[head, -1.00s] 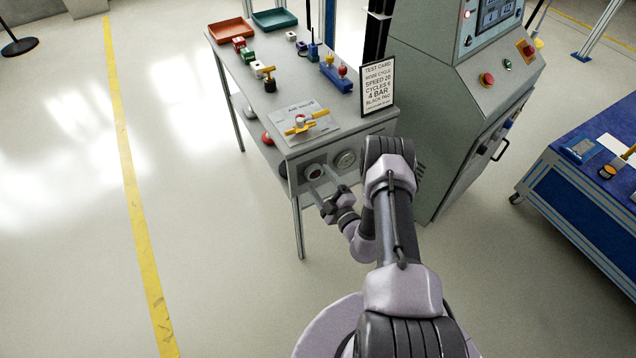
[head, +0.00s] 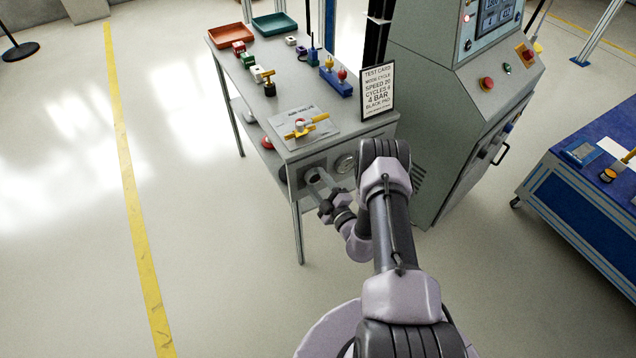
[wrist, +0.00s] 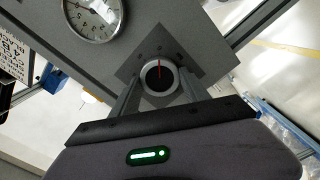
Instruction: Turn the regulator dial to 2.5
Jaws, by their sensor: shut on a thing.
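The regulator dial (wrist: 159,78) is a dark round knob with a light rim and a red pointer line, set on a dark square plate on the table's end panel. In the wrist view the red line points to the top of the picture; I cannot read any numbers around it. My gripper (wrist: 159,86) is shut on the dial, one finger on each side. In the head view my gripper (head: 316,180) reaches the end panel and covers most of the dial. A round white gauge (wrist: 93,14) sits beside the dial; its reading is too small to tell.
Above the panel, a yellow-handled air valve (head: 303,126) lies on the tabletop plate. A test card (head: 377,92) stands at the table's right corner. The grey machine cabinet (head: 440,120) is close to the right. The floor to the left is clear.

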